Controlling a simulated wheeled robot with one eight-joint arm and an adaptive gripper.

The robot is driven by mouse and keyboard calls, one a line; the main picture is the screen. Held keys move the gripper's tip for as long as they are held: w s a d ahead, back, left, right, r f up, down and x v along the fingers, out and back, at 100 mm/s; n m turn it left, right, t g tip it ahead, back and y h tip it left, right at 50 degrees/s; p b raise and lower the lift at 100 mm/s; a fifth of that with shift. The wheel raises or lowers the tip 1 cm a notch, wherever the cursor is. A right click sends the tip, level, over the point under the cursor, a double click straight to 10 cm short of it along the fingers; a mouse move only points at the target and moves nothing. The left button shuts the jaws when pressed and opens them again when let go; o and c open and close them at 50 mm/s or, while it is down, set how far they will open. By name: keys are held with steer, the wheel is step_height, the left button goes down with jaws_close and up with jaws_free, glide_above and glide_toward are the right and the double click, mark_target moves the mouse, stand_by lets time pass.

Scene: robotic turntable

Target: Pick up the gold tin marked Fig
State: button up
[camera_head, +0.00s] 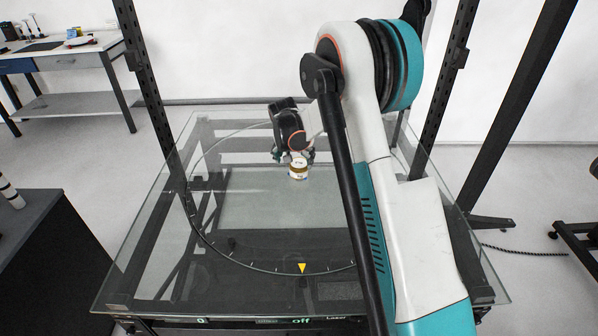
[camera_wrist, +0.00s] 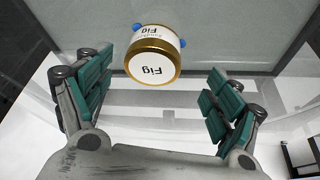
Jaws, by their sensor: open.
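The gold tin marked Fig (camera_wrist: 153,68) has a white lid and a white label, both reading Fig, upside down in the wrist view. It stands on the glass turntable (camera_head: 240,208), and it also shows in the head view (camera_head: 299,170). My gripper (camera_wrist: 162,90) is open, with one teal-padded finger on each side of the picture. The tin lies between the fingers' directions, ahead of the tips, with gaps on both sides. In the head view my gripper (camera_head: 293,152) is just behind and above the tin. Small blue spots show at the tin's sides in the wrist view.
My arm covers the right part of the glass table. Dark upright posts (camera_head: 150,95) stand at its sides. A yellow triangle mark (camera_head: 302,268) lies at the ring's near edge. The glass around the tin looks clear. A workbench (camera_head: 60,62) stands at the far left.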

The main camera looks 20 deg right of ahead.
mark_target(299, 164)
steer(key=shift+d+b+x, duration=0.25)
steer(key=shift+b+x, duration=0.3)
steer(key=shift+x, duration=1)
steer(key=shift+d+b+x, duration=0.25)
steer(key=shift+b+x, duration=0.3)
steer(key=shift+x, duration=1)
steer(key=shift+r, duration=0.15)
steer(key=c, duration=1.3)
